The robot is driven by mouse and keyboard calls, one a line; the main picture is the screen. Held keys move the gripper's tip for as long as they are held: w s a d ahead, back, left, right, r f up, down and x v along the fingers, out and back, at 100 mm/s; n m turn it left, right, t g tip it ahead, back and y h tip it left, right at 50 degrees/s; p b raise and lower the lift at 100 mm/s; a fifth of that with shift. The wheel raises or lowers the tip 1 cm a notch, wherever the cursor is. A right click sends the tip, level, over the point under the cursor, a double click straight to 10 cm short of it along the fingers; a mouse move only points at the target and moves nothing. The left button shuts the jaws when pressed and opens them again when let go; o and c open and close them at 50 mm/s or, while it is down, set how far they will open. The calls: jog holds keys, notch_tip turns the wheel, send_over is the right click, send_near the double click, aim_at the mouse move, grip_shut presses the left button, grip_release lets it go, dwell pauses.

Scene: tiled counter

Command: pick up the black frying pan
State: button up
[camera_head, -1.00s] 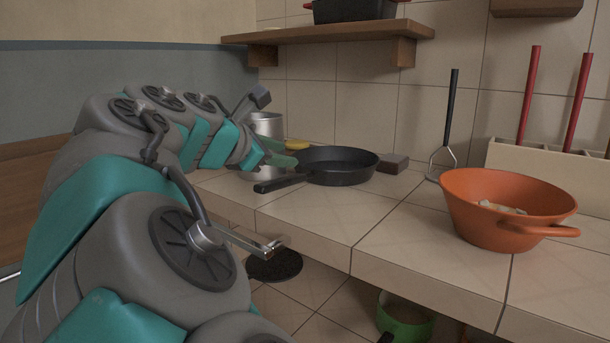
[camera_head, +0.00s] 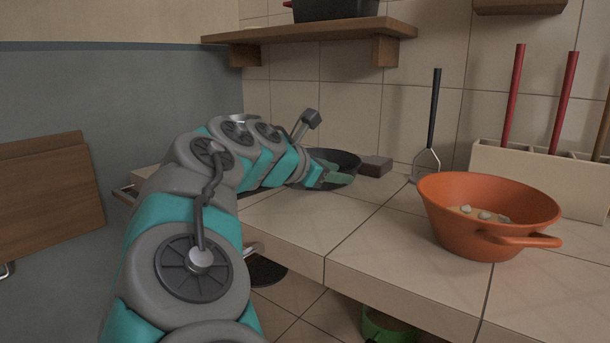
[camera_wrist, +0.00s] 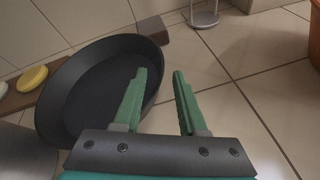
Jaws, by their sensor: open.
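The black frying pan (camera_head: 347,160) lies on the tiled counter, partly hidden behind my arm in the head view. In the wrist view the pan (camera_wrist: 85,95) fills the left middle, and its handle is not visible. My gripper (camera_head: 335,178) is at the pan's near right side in the head view. The left finger overlaps the pan's right rim, and the right finger is over bare tile. I cannot tell whether either finger touches the pan.
An orange bowl (camera_head: 480,225) with pale pieces in it stands at the right. A small brown block (camera_head: 376,166) sits beside the pan. A masher (camera_head: 431,130) leans at the wall near a utensil holder (camera_head: 485,160). Clear tile lies between pan and bowl.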

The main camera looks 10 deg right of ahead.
jog(key=x, duration=0.3)
jog(key=shift+w+d+f, duration=0.1)
jog(key=shift+w, duration=0.05)
grip_shut()
dwell(1.3)
